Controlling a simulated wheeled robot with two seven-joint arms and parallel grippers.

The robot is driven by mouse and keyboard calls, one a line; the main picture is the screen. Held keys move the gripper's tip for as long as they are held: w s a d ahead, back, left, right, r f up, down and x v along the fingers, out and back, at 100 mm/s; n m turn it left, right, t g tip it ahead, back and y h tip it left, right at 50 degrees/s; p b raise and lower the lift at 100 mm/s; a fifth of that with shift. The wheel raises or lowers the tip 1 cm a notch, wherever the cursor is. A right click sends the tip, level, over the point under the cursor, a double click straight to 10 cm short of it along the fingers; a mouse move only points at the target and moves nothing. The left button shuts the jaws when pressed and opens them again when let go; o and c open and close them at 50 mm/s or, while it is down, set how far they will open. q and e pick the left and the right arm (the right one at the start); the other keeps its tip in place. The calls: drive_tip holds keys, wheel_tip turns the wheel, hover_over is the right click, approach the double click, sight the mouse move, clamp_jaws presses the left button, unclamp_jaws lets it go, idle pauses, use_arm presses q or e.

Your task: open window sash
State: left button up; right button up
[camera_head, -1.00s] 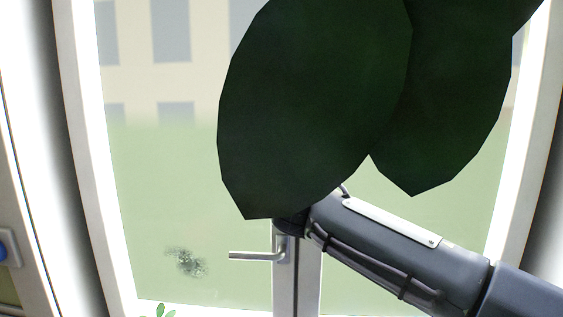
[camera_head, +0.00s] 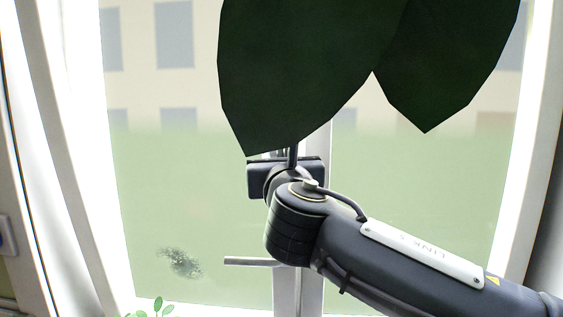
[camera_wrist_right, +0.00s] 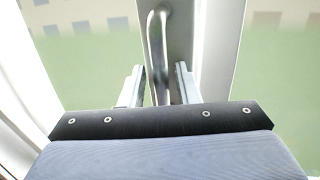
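A window with pale frames fills the head view. A horizontal metal handle (camera_head: 250,261) sits low on its middle post (camera_head: 287,290) and points left. My right gripper (camera_head: 273,160) is above it, in front of the same post, partly hidden by a dark leaf. In the right wrist view, my right gripper (camera_wrist_right: 159,88) is open. An upright curved metal handle (camera_wrist_right: 157,45) runs down between its two fingers, with a gap on each side. Its lower end is hidden behind the gripper body. I cannot tell whether the two views show the same handle. My left gripper is not in view.
Large dark green leaves (camera_head: 310,65) hang close to the head camera and cover the upper middle of the window. A small green plant (camera_head: 158,307) shows at the bottom edge. White side frames (camera_head: 535,150) stand left and right.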

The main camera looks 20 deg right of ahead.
drive_tip(key=shift+s, duration=0.1)
drive_tip(key=shift+s, duration=0.1)
drive_tip(key=b+v, duration=0.1)
drive_tip(key=v, duration=0.6)
drive_tip(key=shift+s, duration=0.3)
drive_tip(key=shift+a, duration=0.1)
